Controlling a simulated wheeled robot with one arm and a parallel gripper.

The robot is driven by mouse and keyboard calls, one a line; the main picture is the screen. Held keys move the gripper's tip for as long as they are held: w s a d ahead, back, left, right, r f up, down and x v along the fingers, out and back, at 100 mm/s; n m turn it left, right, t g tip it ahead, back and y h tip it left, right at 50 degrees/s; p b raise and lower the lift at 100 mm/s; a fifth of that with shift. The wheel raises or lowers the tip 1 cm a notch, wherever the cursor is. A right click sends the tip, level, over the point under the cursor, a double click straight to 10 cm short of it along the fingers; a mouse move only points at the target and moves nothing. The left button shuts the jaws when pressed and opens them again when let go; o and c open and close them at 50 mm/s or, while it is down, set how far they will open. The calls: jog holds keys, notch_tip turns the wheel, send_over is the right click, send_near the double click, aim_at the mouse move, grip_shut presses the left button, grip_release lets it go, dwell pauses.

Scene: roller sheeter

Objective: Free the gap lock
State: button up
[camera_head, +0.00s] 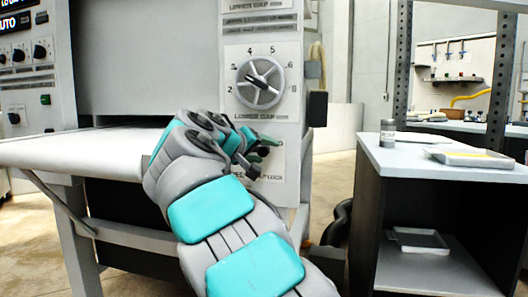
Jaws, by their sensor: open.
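The gap lock's plate (277,178) is on the front of the machine's pale control column, below the lower gap dial. Its label is partly covered by my arm. My gripper (257,154) is right in front of this plate, its dark fingers reaching toward it, and it is open. Dark and greenish parts overlap there, so the lock's handle cannot be told clearly from my fingers. I cannot tell whether they touch or how the lock is set. The lower gap dial (261,82) is a round silver knob with a dark pointer, just above my gripper.
The machine's white feed table (75,151) spreads to the left of my arm. A control panel (27,60) with black knobs is at far left. At right, a dark cabinet (366,222) with a pale top carries a grey jar (388,133) and a tray (470,157).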

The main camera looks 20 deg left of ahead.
jog(key=shift+w+f, duration=0.1)
jog(key=shift+w, duration=0.15)
grip_shut()
dwell(0.3)
dwell(0.9)
